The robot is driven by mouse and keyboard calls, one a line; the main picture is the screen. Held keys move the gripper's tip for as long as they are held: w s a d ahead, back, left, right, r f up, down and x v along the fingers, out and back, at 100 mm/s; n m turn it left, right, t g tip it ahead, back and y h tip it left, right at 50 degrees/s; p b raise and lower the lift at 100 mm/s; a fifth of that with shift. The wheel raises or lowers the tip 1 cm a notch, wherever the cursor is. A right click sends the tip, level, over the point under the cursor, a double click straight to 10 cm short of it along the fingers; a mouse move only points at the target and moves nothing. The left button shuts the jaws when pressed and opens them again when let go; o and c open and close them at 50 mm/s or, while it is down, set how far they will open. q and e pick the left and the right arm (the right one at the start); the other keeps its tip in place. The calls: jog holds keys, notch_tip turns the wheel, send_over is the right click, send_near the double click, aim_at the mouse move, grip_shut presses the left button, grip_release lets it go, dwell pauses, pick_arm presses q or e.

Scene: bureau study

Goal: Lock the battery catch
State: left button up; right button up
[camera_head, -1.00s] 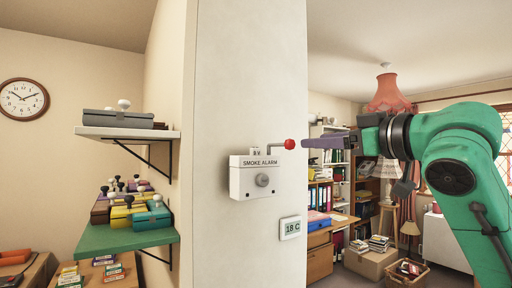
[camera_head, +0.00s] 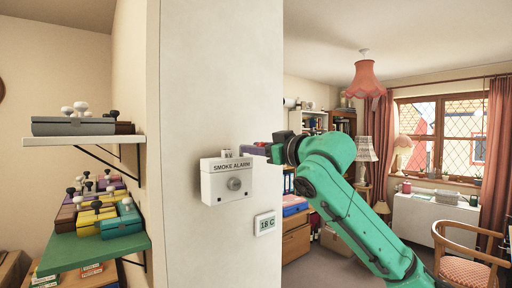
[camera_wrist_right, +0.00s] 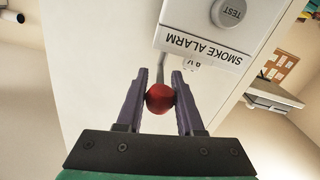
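The white smoke alarm (camera_head: 227,187) is fixed to the wall pillar, with a round grey test button (camera_head: 234,184) on its front. It also shows upside down in the right wrist view (camera_wrist_right: 208,27). A thin grey lever with a red ball knob (camera_wrist_right: 160,98) stands out at the alarm's upper edge. My right gripper (camera_wrist_right: 161,85) has its two purple fingers on either side of the red knob, seemingly touching it on both sides. In the head view the right gripper (camera_head: 256,150) is just above the alarm's right end and hides the knob. My left gripper is not in view.
A thermostat (camera_head: 265,223) reading 18 C is on the wall below right of the alarm. Shelves on the left hold a grey box (camera_head: 72,127) and several coloured boxes with knobs (camera_head: 97,215). An armchair (camera_head: 470,255) and lamps stand in the room behind my right arm.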

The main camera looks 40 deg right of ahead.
jog(key=shift+a, duration=0.1)
grip_shut()
jog(key=shift+r, duration=0.1)
dwell(0.9)
